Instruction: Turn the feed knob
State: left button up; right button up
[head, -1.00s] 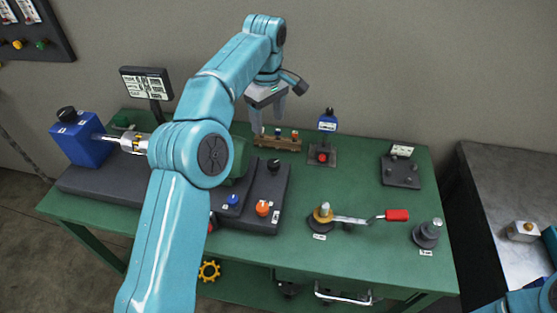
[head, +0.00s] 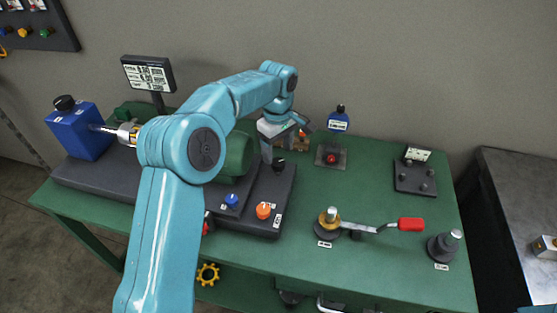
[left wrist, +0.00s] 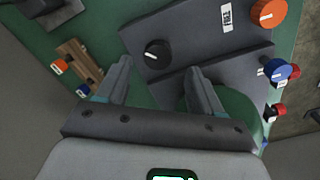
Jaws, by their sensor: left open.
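A black knob (head: 278,165) with a white pointer mark sits on the dark panel block (head: 285,200). It also shows in the left wrist view (left wrist: 157,53). An orange knob (head: 263,210) and a blue knob (head: 231,200) are on the same machine; I cannot read for sure which label says feed. My left gripper (head: 273,160) is open and empty, pointing down over the black knob. In the left wrist view, the black knob lies between the line of the two fingertips (left wrist: 160,68), just beyond them; contact cannot be told. My right gripper is not in view.
A green motor housing (head: 235,157) stands left of the gripper. A wooden rack (left wrist: 80,60) is close by at the back. A red button box (head: 331,158), a crank with red handle (head: 410,224) and a dark post (head: 443,246) stand to the right, with bare green bench between.

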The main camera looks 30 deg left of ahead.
aim_at(278, 162)
pick_arm(q)
jog(key=f, duration=0.4)
jog(key=shift+w+a+f, duration=0.1)
jog(key=shift+w+f, duration=0.1)
jog(key=shift+s+r, duration=0.1)
jog(key=shift+s, duration=0.05)
jog(key=c, duration=1.1)
jog(key=shift+o, duration=0.2)
